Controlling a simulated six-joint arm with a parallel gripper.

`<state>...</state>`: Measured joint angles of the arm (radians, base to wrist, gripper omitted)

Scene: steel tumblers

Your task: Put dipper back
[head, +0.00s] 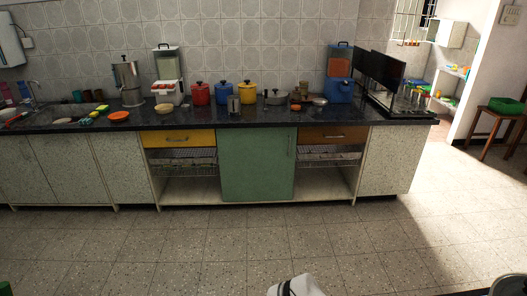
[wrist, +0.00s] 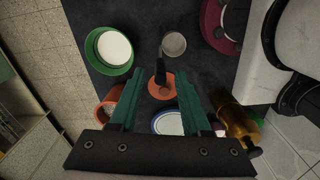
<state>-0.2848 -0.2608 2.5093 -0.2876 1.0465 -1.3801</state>
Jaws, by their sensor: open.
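In the wrist view, a dark, narrow handle (wrist: 160,69) stands out between my fingers. It lies over or in a small orange bowl (wrist: 161,88). A round grey metal cup (wrist: 173,44) is just beyond its far end. I cannot tell whether cup and handle are one piece, the dipper. My gripper (wrist: 158,79) has two green fingers, spread apart with the handle in the gap and neither finger seen touching it. My gripper does not show in the head view, and I cannot make out a dipper there.
Around the fingers are a green-rimmed bowl (wrist: 113,50), another orange container (wrist: 107,108), a blue-rimmed plate (wrist: 168,122), a brass-coloured vessel (wrist: 237,120) and a dark red dish (wrist: 220,25). The head view shows a crowded kitchen counter (head: 190,121) with clear floor before it.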

